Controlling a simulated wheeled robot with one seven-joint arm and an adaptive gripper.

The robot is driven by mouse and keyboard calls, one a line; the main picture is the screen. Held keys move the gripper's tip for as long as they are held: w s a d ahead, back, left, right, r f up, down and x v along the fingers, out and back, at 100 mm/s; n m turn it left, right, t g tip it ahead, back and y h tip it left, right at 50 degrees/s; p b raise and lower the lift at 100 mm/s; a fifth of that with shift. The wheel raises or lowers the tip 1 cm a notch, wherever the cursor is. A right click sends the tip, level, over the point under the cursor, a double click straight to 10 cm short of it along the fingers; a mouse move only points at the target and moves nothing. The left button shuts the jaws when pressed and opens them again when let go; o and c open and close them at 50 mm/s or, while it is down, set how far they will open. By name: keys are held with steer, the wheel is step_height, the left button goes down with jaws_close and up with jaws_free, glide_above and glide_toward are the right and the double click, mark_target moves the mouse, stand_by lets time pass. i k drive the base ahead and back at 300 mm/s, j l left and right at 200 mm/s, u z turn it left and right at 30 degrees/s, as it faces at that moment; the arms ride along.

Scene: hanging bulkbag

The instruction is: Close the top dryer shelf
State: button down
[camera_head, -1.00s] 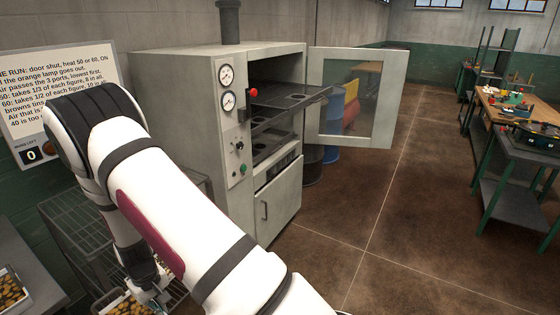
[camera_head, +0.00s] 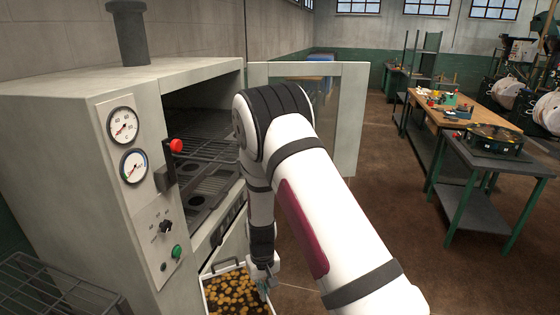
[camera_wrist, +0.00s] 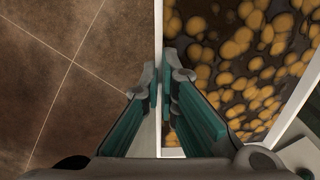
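The grey dryer (camera_head: 85,120) stands at the left in the head view with its door (camera_head: 349,120) swung open. Dark shelves show inside; an upper shelf (camera_head: 200,142) lies above one with round holes (camera_head: 205,190). My arm hides their right ends, so I cannot tell how far the upper shelf sticks out. My gripper (camera_head: 262,284) is low in front of the dryer, below the shelves. In the wrist view its fingers (camera_wrist: 165,88) close on the thin white wall of a tray (camera_wrist: 158,30) filled with orange-brown pieces. The tray (camera_head: 206,292) also shows in the head view.
Gauges, a red knob (camera_head: 176,146) and a green button (camera_head: 176,251) sit on the dryer front. A wire rack (camera_head: 50,285) stands at the lower left. Workbenches (camera_head: 495,155) stand at the right, with clear floor between.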

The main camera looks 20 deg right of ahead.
mark_target(218, 128)
steer(key=i+l+z, duration=0.25)
steer(key=z, duration=0.25)
steer(key=i+z, duration=0.8)
steer(key=z, duration=0.15)
steer(key=i+l, duration=0.1)
steer(key=i, duration=0.2)
steer(key=i+l, duration=0.1)
steer(key=i, duration=0.25)
steer(key=i+l+u, duration=0.1)
steer(key=u, duration=0.3)
steer(key=i+l+u, duration=0.1)
steer(key=u, duration=0.3)
steer(key=l+u, duration=0.35)
steer(key=i+j, duration=0.05)
steer(key=j, duration=0.05)
